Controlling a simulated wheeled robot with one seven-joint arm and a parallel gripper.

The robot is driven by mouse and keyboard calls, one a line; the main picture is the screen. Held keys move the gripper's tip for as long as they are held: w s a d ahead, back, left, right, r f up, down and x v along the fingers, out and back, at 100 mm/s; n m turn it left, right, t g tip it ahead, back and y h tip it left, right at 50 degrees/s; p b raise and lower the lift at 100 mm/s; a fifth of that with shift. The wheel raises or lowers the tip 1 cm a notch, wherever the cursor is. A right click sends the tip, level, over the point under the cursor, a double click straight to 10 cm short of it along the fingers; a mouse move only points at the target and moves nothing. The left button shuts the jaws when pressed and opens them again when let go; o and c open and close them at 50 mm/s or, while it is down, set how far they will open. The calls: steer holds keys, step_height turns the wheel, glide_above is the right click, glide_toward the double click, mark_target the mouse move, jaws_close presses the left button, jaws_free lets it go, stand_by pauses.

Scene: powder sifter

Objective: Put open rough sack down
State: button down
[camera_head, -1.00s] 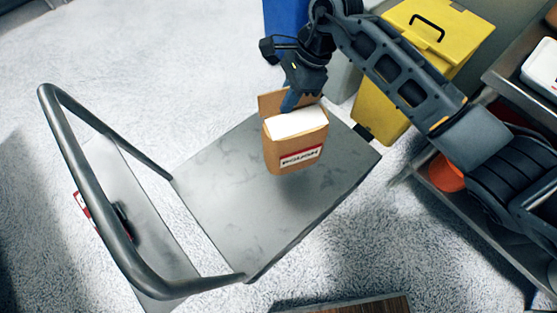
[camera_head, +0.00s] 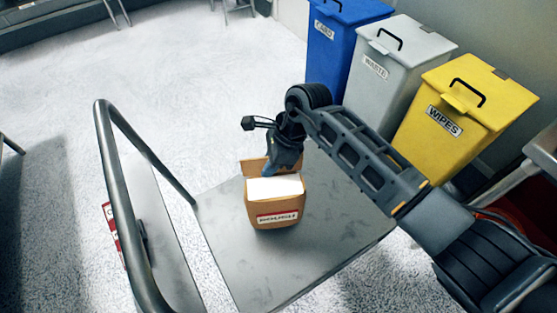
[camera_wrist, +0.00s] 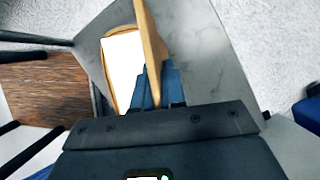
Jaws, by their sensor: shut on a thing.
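The open rough sack (camera_head: 275,212) is a brown paper bag with a red-and-white ROUGH label and white contents showing at its open top. It is upright over the grey flat deck of a trolley (camera_head: 345,225); I cannot tell whether its base touches the deck. My gripper (camera_head: 270,170) is above the sack's far side, shut on its raised back flap. In the wrist view, the blue fingers (camera_wrist: 158,85) pinch the flap of the sack (camera_wrist: 122,62) from both sides, with the white contents to the left.
The trolley's tubular handle (camera_head: 118,200) rises at the left. Blue CARD (camera_head: 335,45), grey WASTE (camera_head: 390,75) and yellow WIPES (camera_head: 455,120) bins stand behind at the right. The deck is bare right of the sack.

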steer(key=shift+f, duration=1.95)
steer(key=c, duration=1.2)
jaws_free()
steer(key=shift+f, duration=0.1)
steer(key=v, duration=1.2)
steer(key=shift+p, duration=0.35)
